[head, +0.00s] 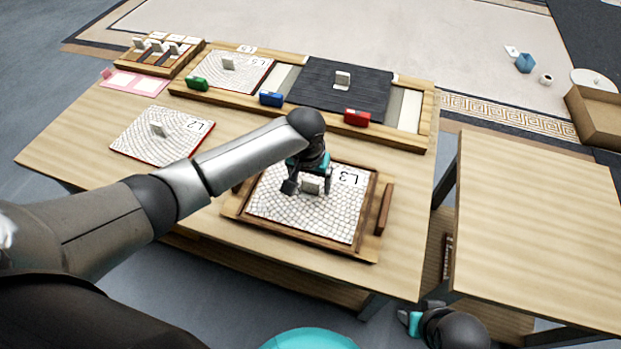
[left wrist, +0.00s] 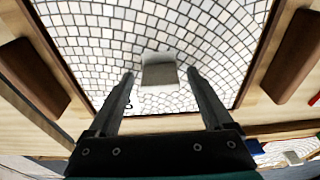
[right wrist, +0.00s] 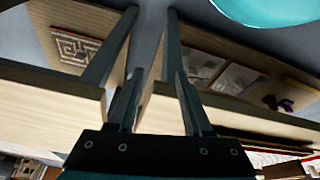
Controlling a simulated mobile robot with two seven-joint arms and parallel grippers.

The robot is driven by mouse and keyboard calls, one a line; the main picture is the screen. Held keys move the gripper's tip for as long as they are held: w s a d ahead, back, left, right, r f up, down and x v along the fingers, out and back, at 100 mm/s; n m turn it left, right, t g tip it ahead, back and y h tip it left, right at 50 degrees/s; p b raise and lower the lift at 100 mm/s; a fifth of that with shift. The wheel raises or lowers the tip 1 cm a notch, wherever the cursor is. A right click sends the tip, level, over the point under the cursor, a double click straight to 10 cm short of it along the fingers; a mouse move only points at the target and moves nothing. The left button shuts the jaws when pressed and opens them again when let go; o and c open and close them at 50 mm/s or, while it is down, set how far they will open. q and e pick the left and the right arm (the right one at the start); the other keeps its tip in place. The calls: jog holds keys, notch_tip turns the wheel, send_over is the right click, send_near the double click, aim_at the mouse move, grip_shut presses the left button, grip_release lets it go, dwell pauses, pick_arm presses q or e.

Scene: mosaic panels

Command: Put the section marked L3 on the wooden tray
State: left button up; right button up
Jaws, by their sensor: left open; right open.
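The mosaic section marked L3 (head: 335,212) lies inside the wooden tray (head: 303,241) on the table. It has a white scale-like tile pattern and a small grey block handle (head: 311,186). In the left wrist view the L3 section (left wrist: 205,35) fills the tray, and its handle (left wrist: 159,71) stands between the finger tips. My left gripper (head: 308,187) is open over the handle, with a finger on each side and a visible gap. My right gripper (head: 418,318) is open and empty, low near the gap between the two tables.
The L2 section (head: 165,137) lies on the table to the left. A long wooden frame (head: 290,105) at the back holds the L5 section (head: 232,74), a dark panel (head: 345,92), and green, blue and red blocks. A second table (head: 535,225) at right is bare on top.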

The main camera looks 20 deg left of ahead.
aim_at(309, 196)
pick_arm(q)
jog(key=shift+r, duration=0.35)
notch_tip(309, 196, up, 11)
jog(key=s+p, duration=0.1)
jog(key=p, duration=0.5)
jog(key=shift+s+r, duration=0.2)
jog(key=shift+s, duration=0.2)
pick_arm(e)
jog(key=s+d+f, duration=0.2)
jog(key=s+f, duration=0.1)
jog(key=f, duration=0.2)
jog(key=s+d+f+g, duration=0.1)
jog(key=s+d+f, duration=0.1)
jog(key=f, duration=0.4)
jog(key=shift+s+h, duration=0.3)
jog(key=shift+s, duration=0.6)
